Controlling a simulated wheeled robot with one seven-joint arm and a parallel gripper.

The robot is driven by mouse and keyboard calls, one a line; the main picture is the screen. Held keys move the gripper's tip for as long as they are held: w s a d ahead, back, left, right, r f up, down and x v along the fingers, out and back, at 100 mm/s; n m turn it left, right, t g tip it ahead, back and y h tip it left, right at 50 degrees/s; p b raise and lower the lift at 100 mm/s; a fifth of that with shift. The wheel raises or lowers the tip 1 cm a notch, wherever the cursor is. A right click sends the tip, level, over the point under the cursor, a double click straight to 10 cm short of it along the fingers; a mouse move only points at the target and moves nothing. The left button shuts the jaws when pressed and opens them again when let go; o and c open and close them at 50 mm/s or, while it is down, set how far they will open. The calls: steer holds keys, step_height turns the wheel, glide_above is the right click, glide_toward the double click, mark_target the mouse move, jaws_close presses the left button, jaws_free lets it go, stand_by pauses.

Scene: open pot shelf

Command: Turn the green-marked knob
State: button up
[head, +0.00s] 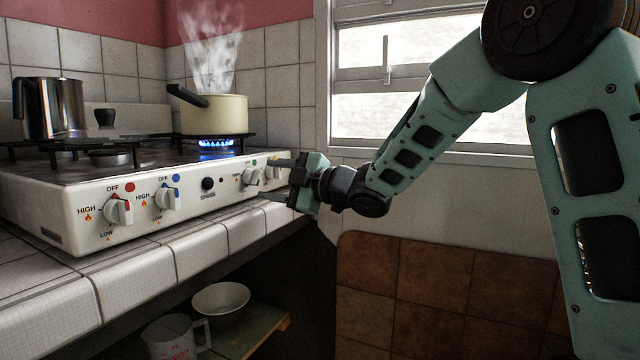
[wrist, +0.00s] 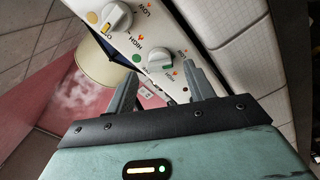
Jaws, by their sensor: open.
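The green-marked knob (head: 250,177) is a pale knob under a green dot on the stove's white front panel. In the wrist view the green dot (wrist: 137,58) shows beyond the left finger; I cannot make out the knob's full shape there. My gripper (head: 266,178) is open at the right end of the panel, its two fingers pointing left toward the knobs. In the wrist view my gripper (wrist: 161,70) has its fingertips spread, with the panel beyond and nothing visibly held. I cannot tell whether a finger touches a knob.
A yellow-marked knob (wrist: 116,17) is beside the green one. Red (head: 118,210) and blue (head: 166,197) knobs and a black button (head: 207,184) line the panel. A steaming cream pot (head: 214,115) sits over a lit burner. A kettle (head: 54,108) stands at left.

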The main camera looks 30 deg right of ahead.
steer(key=p+v, duration=0.1)
steer(key=v, duration=1.3)
steer(key=s+a+f+m+g+h, duration=0.2)
steer(key=a+f+m+g+h, duration=0.15)
steer(key=a+f, duration=0.25)
steer(key=s+a+f+m+g+h, duration=0.2)
steer(key=s+a+f+m+h, duration=0.1)
steer(key=a+f+m+h, duration=0.25)
steer(key=s+a+f+m+g, duration=0.1)
steer(key=s+a+f+g, duration=0.15)
steer(key=s, duration=0.55)
steer(key=s+a+f+m+g, duration=0.1)
steer(key=s+f+g, duration=0.2)
steer(key=s, duration=0.4)
steer(key=s+a+f+m+g, duration=0.1)
steer(key=s+a+f+g, duration=0.15)
steer(key=s, duration=0.55)
step_height(320, 180, up, 26)
steer(key=g+h+p, duration=0.1)
steer(key=p, duration=2.6)
steer(key=shift+s+d+f, duration=0.15)
steer(key=shift+s+d, duration=0.1)
steer(key=shift+s, duration=0.05)
